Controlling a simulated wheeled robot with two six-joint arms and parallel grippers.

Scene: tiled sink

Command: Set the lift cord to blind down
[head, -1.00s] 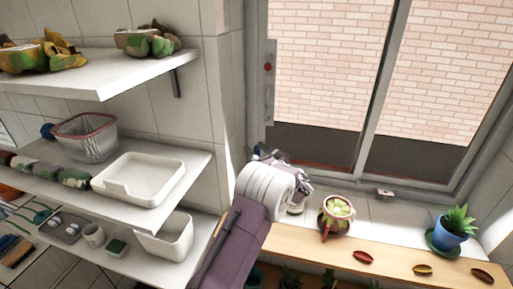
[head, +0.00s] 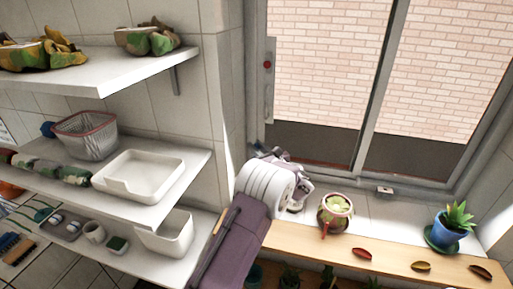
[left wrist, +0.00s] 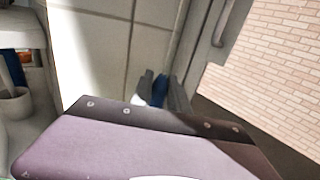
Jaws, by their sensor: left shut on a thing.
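My left gripper (head: 268,153) is low at the left end of the window, just in front of the wall corner, partly hidden by my own white and purple arm. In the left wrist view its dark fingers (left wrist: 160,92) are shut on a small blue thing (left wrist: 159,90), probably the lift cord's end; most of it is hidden. No cord line can be made out. A narrow grey plate (head: 270,95) with a red dot is on the left window frame, above the gripper. No blind covers the visible panes. My right gripper is not in view.
Shelves (head: 150,211) with a white tray, a wire basket and other items stand left. On the right, a patterned pot (head: 335,212) and a blue plant pot (head: 449,231) stand near the window, with several small leaf-shaped pieces on the wooden ledge (head: 390,262).

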